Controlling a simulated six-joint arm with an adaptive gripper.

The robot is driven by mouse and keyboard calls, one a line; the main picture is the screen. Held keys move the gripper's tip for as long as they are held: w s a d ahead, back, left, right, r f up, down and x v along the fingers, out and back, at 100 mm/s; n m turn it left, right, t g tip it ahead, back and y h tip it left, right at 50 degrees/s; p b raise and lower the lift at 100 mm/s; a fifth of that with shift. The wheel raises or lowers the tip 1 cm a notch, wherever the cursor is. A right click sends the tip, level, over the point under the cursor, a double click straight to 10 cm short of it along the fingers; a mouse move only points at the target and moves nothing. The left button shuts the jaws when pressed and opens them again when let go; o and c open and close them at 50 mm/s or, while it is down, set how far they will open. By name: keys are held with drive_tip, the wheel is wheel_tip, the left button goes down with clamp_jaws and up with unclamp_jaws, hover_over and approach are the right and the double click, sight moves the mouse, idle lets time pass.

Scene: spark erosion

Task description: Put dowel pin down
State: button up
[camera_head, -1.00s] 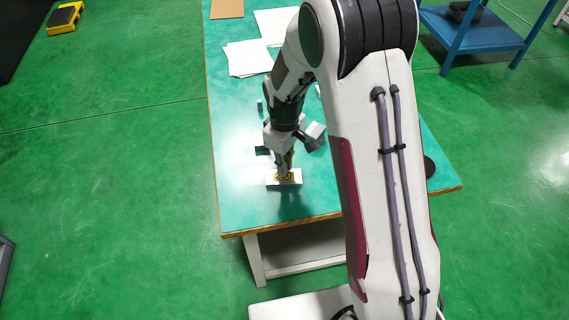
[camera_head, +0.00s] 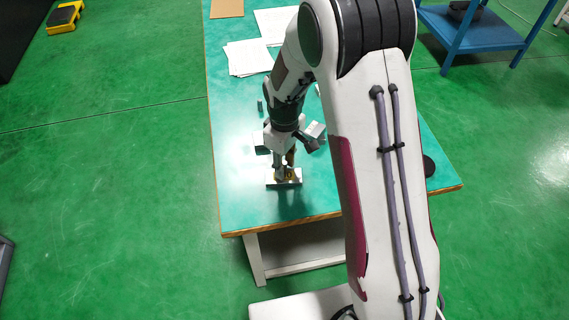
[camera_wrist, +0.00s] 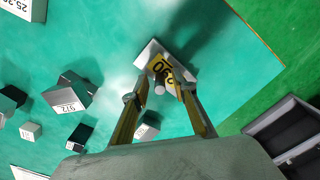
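In the head view the gripper (camera_head: 284,172) is at the block (camera_head: 271,182), near the table's front edge. Its two fingers stand apart. A small grey round pin (camera_wrist: 159,68), seen nearly end on, shows between the fingertips at the block. Gaps seem to show on both sides of it. I cannot tell whether the pin's lower end sits in the block or only on it.
Several labelled blocks, one a grey block (camera_wrist: 70,92), stand to the left. A dark grey open bin (camera_wrist: 290,135) is at the right. Papers (camera_head: 248,58) lie at the table's back.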

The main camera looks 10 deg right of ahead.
sight(284, 162)
wheel_tip(284, 162, up, 12)
idle(0.8)
drive_tip(key=shift+r, duration=0.1)
idle(0.5)
drive_tip(key=s+d+r+m+t, duration=0.3)
drive_tip(key=s+r+m, duration=0.1)
drive_tip(key=s+r, duration=0.8)
drive_tip(key=s+d+r+m+t, duration=0.1)
drive_tip(key=s+r+m, duration=0.1)
drive_tip(key=s, duration=0.4)
drive_tip(key=s+d+r+m+t, duration=0.1)
drive_tip(key=s+r+m, duration=0.1)
drive_tip(key=s, duration=0.5)
drive_tip(key=shift+d+m+t, duration=0.25)
drive_tip(key=shift+m+t, duration=0.05)
drive_tip(key=shift+m, duration=0.2)
drive_tip(key=shift+o, duration=0.4)
drive_tip(key=shift+w, duration=0.1)
